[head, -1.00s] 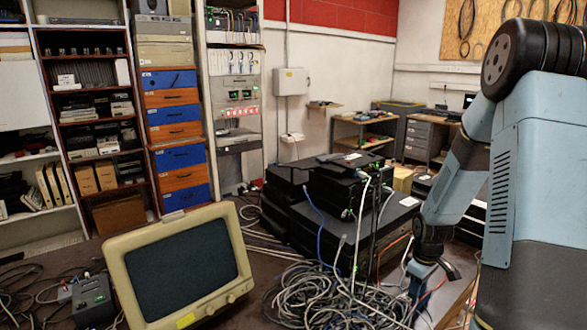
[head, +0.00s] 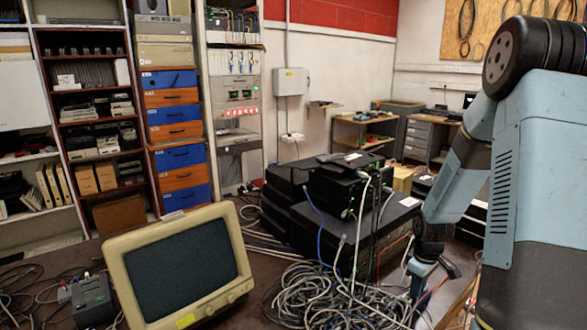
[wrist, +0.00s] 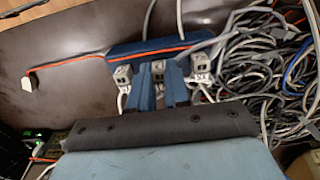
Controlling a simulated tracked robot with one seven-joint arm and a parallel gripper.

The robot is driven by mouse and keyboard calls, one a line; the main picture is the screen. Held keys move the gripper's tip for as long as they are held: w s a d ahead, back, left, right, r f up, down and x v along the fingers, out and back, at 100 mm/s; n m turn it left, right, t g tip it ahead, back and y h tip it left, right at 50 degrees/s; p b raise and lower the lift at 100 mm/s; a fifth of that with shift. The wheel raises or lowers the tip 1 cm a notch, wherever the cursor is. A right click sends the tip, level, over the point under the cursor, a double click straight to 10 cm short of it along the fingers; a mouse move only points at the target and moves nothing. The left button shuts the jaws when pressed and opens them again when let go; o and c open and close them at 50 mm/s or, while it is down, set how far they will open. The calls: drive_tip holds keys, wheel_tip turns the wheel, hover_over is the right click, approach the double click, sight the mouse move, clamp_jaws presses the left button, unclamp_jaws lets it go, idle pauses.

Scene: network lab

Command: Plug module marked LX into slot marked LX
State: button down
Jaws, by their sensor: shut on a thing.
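In the wrist view my gripper (wrist: 160,92) has its two blue fingers close together around a small whitish module (wrist: 158,70), which sits between the fingertips. It is in front of a long blue block (wrist: 155,46). A similar whitish piece (wrist: 122,76) is to the left of the fingers and another (wrist: 200,65) to the right, both at the block's near edge. Dark marks on these pieces are too small to read, so I cannot tell which is LX. Whether the held module touches the block is unclear. In the head view my gripper is low at the right, partly hidden.
An orange cable (wrist: 90,62) runs across the block to a small white plug (wrist: 29,86). Tangled cables (wrist: 255,60) crowd the right side. Bare brown table (wrist: 65,95) shows at left. In the head view a monitor (head: 185,268) and stacked black equipment (head: 345,185) stand nearby.

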drive_tip(key=shift+r, duration=2.65)
drive_tip(key=shift+r, duration=0.1)
drive_tip(key=c, duration=1.7)
unclamp_jaws()
clamp_jaws()
